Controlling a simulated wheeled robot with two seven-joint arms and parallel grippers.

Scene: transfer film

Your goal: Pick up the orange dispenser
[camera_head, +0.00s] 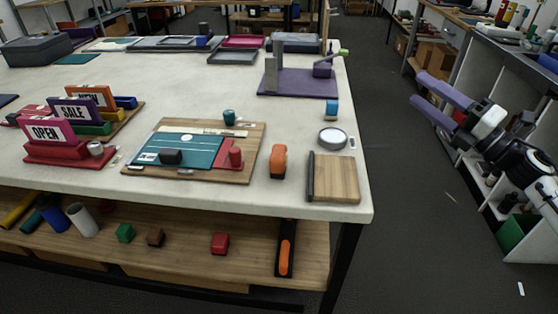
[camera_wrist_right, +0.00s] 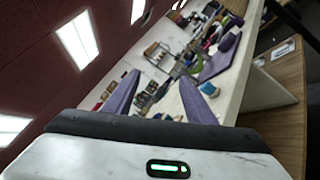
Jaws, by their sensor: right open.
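The orange dispenser (camera_head: 278,161) stands near the front right part of the white table, between a wooden board with a teal sheet and a smaller wooden board. It has a dark part low on its front. My right gripper (camera_head: 420,90) is open and empty, with purple fingers. It is off the table's right side, over the aisle, well apart from the dispenser. In the right wrist view its two fingers (camera_wrist_right: 160,78) are spread with nothing between them. I cannot make out the dispenser there. My left gripper is not in view.
The white table (camera_head: 230,192) also holds a teal-sheet board (camera_head: 250,135), a small wooden board (camera_head: 335,178), a round dish (camera_head: 332,138), a purple stand (camera_head: 298,84) and sign holders (camera_head: 70,150). A black-and-orange tool (camera_head: 285,250) lies on the lower shelf. A shelf unit stands right.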

